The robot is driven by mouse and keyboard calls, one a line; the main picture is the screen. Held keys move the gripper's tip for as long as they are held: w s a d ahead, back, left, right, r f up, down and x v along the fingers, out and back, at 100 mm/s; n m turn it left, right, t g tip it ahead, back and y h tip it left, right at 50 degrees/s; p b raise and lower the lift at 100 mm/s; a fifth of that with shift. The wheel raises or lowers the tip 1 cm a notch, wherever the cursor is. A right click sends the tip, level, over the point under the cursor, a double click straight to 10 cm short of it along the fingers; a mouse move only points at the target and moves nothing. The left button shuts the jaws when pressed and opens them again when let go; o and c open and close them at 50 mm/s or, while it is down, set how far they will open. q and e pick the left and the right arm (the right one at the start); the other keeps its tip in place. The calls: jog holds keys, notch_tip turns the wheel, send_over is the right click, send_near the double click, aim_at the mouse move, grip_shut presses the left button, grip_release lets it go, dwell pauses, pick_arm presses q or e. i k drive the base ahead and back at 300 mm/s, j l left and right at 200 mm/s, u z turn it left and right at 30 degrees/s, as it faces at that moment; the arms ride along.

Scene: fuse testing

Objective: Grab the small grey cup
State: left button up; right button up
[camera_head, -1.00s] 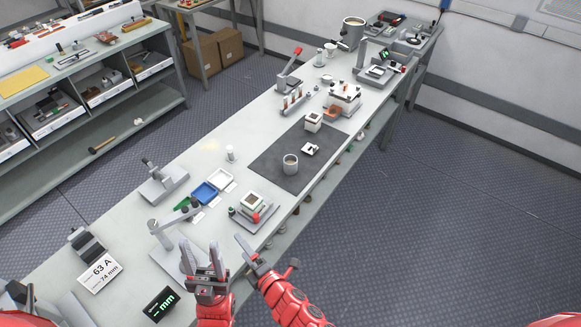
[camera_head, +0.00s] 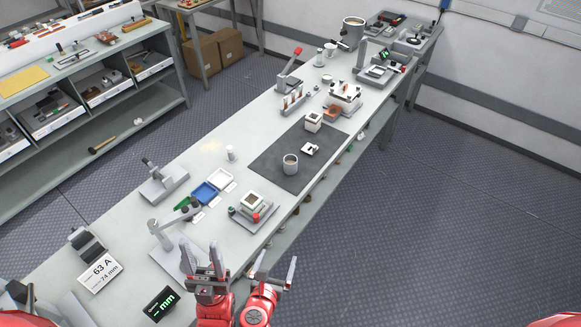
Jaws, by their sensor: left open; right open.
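The small grey cup (camera_head: 290,164) stands upright on the dark mat (camera_head: 268,172) on the long workbench. My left gripper (camera_head: 202,258) is open and empty at the near end of the bench, well short of the cup. My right gripper (camera_head: 276,270) is open and empty just right of it, near the bench's front edge. Both grippers are far from the cup and touch nothing that I can see.
On the mat are a small white piece (camera_head: 310,148) and a white block (camera_head: 313,122). Nearer me stand a device with a red knob (camera_head: 254,207), a blue tray (camera_head: 205,193) and a display (camera_head: 160,304). Floor right of the bench is clear.

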aim_at(289, 161)
jog(key=i, duration=1)
